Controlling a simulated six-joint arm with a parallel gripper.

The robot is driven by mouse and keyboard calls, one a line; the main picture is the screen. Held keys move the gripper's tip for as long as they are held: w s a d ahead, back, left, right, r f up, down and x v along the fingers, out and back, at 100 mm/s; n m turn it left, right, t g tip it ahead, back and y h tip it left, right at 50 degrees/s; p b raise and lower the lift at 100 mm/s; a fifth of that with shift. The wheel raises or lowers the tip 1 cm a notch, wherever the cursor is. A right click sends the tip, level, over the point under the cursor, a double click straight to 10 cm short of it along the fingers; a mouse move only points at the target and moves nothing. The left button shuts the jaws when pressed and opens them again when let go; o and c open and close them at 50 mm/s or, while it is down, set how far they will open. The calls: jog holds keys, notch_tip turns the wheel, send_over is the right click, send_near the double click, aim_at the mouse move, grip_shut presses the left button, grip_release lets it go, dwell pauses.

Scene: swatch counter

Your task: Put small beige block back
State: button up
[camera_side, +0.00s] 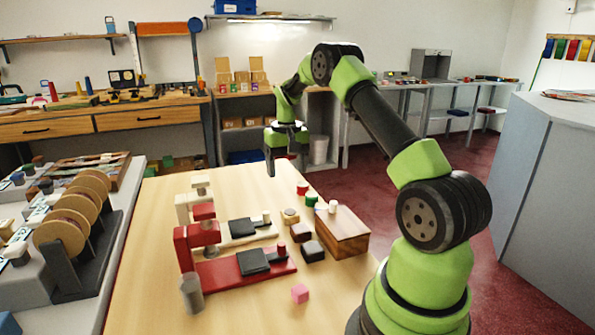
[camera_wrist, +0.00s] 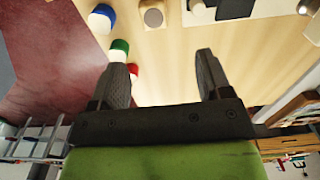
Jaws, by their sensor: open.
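My gripper (camera_side: 286,157) hangs over the far end of the wooden table, open and empty. A small beige piece (camera_side: 266,217) stands at the right end of the black pad on the cream press (camera_side: 183,208), apart from my gripper. It seems to be the pale piece at the top of the wrist view (camera_wrist: 197,7), partly cut off. I cannot tell surely that it is the task's block.
A red press (camera_side: 215,270) stands nearer, with a grey cylinder (camera_side: 191,293) beside it. A pink cube (camera_side: 299,293) lies in front.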

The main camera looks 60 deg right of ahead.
jog(key=s+a+r+n+t, duration=0.2)
jog(key=s+a+r+t, duration=0.1)
jog(key=a+r, duration=1.35)
jog(key=s+a+n+t+y, duration=0.2)
jog(key=s+a+t, duration=0.2)
jog(key=s+a, duration=0.8)
jog(key=s, duration=0.2)
jog(key=shift+s+a+r+n, duration=0.2)
jog(key=shift+s+r+n, duration=0.05)
jog(key=shift+s+n, duration=0.15)
